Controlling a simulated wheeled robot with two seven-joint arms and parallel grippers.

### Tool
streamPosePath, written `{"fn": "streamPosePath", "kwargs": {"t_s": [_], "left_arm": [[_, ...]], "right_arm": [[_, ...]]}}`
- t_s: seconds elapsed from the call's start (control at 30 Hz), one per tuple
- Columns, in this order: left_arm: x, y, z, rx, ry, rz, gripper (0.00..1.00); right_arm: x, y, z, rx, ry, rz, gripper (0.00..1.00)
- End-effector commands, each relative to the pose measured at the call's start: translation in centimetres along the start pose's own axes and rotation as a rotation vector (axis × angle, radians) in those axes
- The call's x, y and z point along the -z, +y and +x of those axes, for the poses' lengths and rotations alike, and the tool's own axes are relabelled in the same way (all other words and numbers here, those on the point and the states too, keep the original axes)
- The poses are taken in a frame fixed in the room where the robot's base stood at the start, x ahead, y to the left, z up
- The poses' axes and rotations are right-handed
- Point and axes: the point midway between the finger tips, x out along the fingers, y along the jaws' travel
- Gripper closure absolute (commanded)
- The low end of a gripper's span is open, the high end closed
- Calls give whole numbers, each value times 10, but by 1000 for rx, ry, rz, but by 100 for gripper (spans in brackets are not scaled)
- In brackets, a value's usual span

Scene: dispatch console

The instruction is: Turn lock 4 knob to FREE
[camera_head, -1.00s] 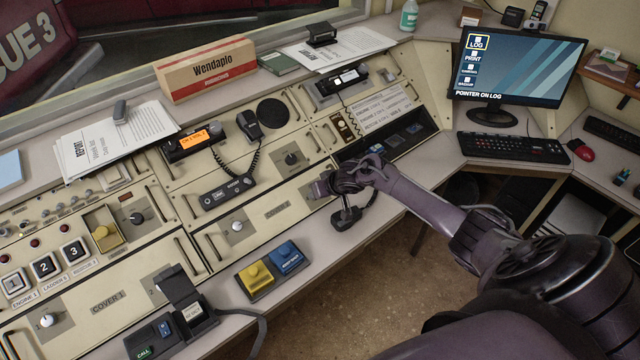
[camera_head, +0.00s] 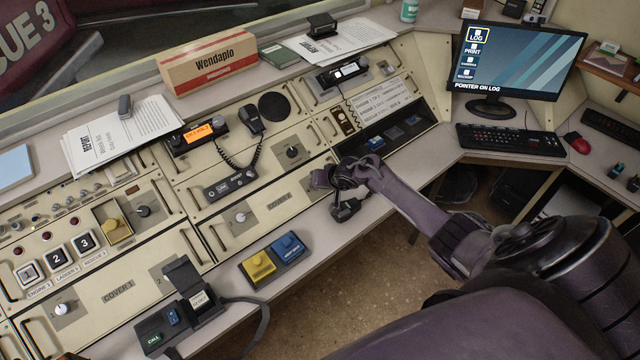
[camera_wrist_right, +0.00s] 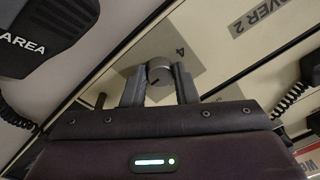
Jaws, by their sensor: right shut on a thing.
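The lock 4 knob (camera_wrist_right: 159,71) is a round grey knob on a grey plate (camera_wrist_right: 185,58) marked 4, in the right wrist view. My right gripper (camera_wrist_right: 160,84) is shut on it, one finger on each side. In the head view my right gripper (camera_head: 322,179) is at the right end of the cover 2 panel (camera_head: 262,215) and hides the knob. I cannot read any FREE mark or tell where the knob points. My left gripper is not in view.
Another knob (camera_head: 240,217) sits at the left end of the cover 2 panel. A radio handset (camera_head: 250,120) with a coiled cord is above it. Yellow (camera_head: 258,268) and blue (camera_head: 289,247) button boxes stand on the front ledge. A dark handset (camera_head: 346,209) lies just below my right gripper.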

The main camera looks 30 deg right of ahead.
Motion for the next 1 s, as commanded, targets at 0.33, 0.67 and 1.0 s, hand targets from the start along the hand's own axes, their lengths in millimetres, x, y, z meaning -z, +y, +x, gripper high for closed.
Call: {"fn": "streamPosePath", "kwargs": {"t_s": [0.33, 0.67, 1.0], "left_arm": [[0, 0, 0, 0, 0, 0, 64], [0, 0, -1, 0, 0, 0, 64], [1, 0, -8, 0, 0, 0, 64]], "right_arm": [[2, -1, 0, 2, 3, 0, 52], [1, 0, -3, 1, 1, -1, 52], [1, 0, -46, 1, 3, -2, 52]]}}
